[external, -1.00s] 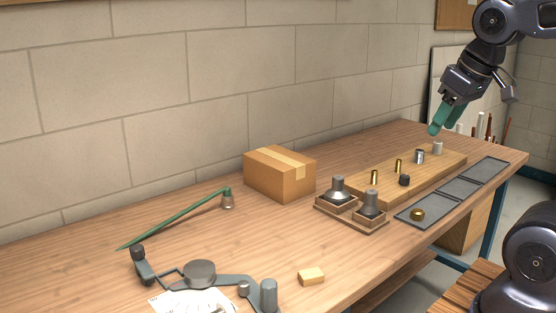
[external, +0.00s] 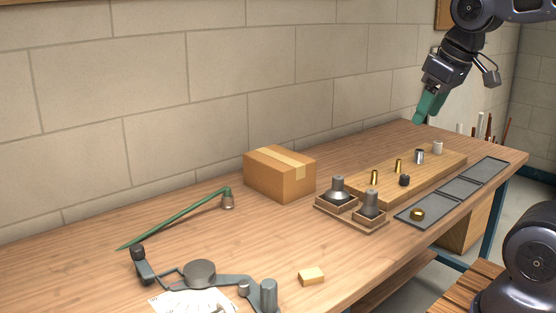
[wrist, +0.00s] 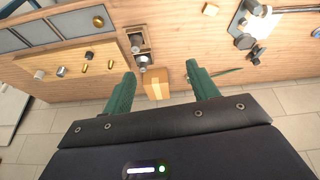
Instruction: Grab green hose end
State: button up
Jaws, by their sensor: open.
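The green hose (external: 178,219) lies on the left part of the workbench, toward the wall. Its right end bends down at a small brownish fitting (external: 228,200); its left end tapers to a point near the back edge. In the wrist view a thin part of the green hose (wrist: 228,72) shows just right of the right finger. My gripper (external: 421,118) has green fingers, is open and empty, and hangs above the far right end of the bench, well away from the hose. In the wrist view the fingers (wrist: 160,78) stand wide apart with the cardboard box beyond them.
A cardboard box (external: 280,173) stands between the hose and my gripper's side. A wooden board (external: 435,172) with several small fittings, grey trays (external: 458,188) and a two-part holder (external: 352,215) fill the right. A grey fixture (external: 235,281) and a yellow block (external: 311,276) lie in front.

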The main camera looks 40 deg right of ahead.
jog(key=w+a+r+n+g, duration=0.15)
jog(key=w+n, duration=0.25)
jog(key=w, duration=1)
jog(key=n+g, duration=0.3)
jog(key=n, duration=0.8)
send_over(228, 195)
jog(key=f, duration=2.5)
jog(key=shift+w+d+f, duration=0.15)
jog(key=shift+w, duration=0.25)
jog(key=shift+w+f, duration=0.25)
jog(key=shift+f, duration=0.25)
notch_tip(228, 195, down, 5)
jog(key=shift+r, duration=0.1)
jog(key=shift+d+f, duration=0.15)
jog(key=shift+f, duration=2.75)
jog(key=shift+c, duration=0.5)
